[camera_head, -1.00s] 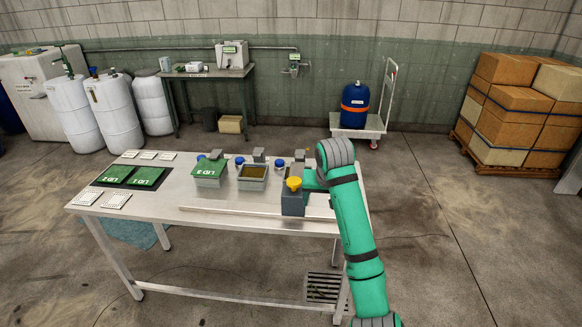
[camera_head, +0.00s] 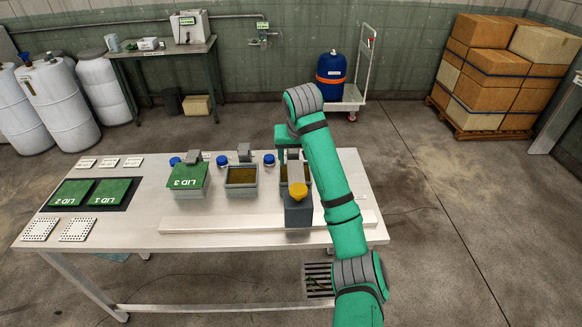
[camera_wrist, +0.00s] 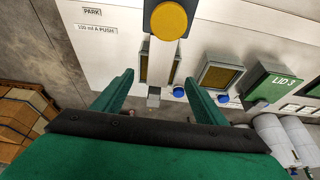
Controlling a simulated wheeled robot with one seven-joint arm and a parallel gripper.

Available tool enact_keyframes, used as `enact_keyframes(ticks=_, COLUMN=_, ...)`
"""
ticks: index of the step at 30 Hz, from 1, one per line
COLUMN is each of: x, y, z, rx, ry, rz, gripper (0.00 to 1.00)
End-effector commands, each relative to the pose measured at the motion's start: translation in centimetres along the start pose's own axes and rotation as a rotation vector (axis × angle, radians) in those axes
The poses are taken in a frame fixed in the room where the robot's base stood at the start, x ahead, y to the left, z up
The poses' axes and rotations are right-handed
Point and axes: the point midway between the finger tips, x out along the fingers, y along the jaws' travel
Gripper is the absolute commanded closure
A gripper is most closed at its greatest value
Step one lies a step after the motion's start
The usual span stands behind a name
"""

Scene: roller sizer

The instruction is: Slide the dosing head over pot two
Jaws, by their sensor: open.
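The dosing head is a dark grey block with a yellow knob (camera_head: 298,190) and a grey arm reaching back over the rightmost pot (camera_head: 284,175). It sits towards the right end of a pale rail (camera_head: 230,222) along the table's front. In the wrist view the yellow knob (camera_wrist: 169,20) is at the top. My gripper (camera_wrist: 158,75) is open, with its green fingers apart on either side of the head's grey arm and the pot below. The middle pot (camera_head: 241,188) is open with brown contents. The left pot carries a green lid marked LID 3 (camera_head: 187,176). My arm hides part of the rightmost pot.
Blue caps (camera_head: 221,160) and grey blocks stand behind the pots. Green lids (camera_head: 108,191) lie on a dark mat at the table's left, near white perforated plates (camera_head: 77,229). Wrist-view labels (camera_wrist: 95,29) read PARK and 150 ml A PUSH. Boxes stand far right.

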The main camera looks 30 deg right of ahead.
Motion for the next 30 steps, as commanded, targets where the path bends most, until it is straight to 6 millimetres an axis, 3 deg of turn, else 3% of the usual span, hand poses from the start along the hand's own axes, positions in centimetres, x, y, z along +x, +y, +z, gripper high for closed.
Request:
enact_keyframes(ticks=18, x=9.3, y=0.1, z=0.1, rx=0.001, ry=-0.003, rz=0.002, gripper=0.34)
enact_keyframes(ticks=30, x=10.3, y=0.2, z=0.1, rx=0.002, ry=-0.001, rz=0.001, gripper=0.34)
